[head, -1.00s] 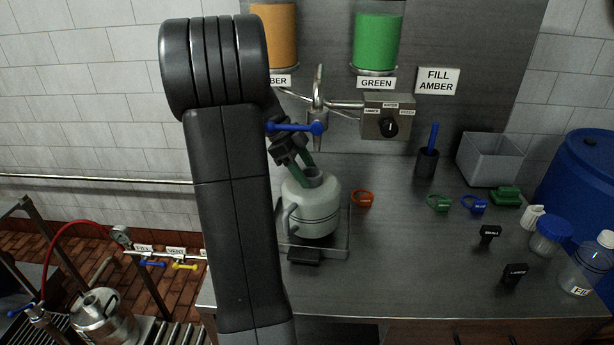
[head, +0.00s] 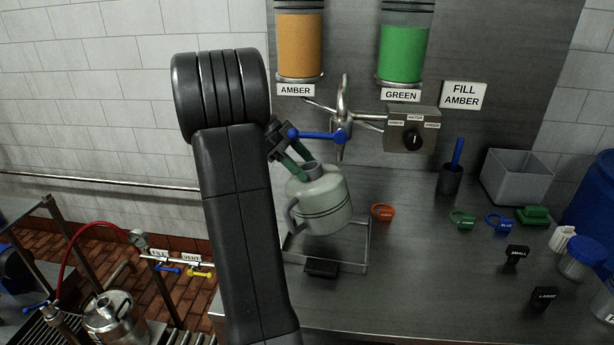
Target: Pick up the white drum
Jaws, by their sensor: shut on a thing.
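The white drum (head: 322,203) is a pale, rounded jug with a side handle, dark bands and an open grey neck. It hangs tilted just above a metal frame stand (head: 362,258) on the steel bench. My gripper (head: 303,170) has green fingers and is shut on the drum at its neck, coming in from the upper left. My arm hides part of the area left of the drum. A spout with a blue lever (head: 315,135) is right above the gripper.
Amber (head: 300,48) and green (head: 403,55) tanks hang on the back panel, with a selector box (head: 412,133) below. Orange (head: 383,212), green (head: 462,219) and blue (head: 500,222) rings lie to the right, near a grey bin (head: 516,178).

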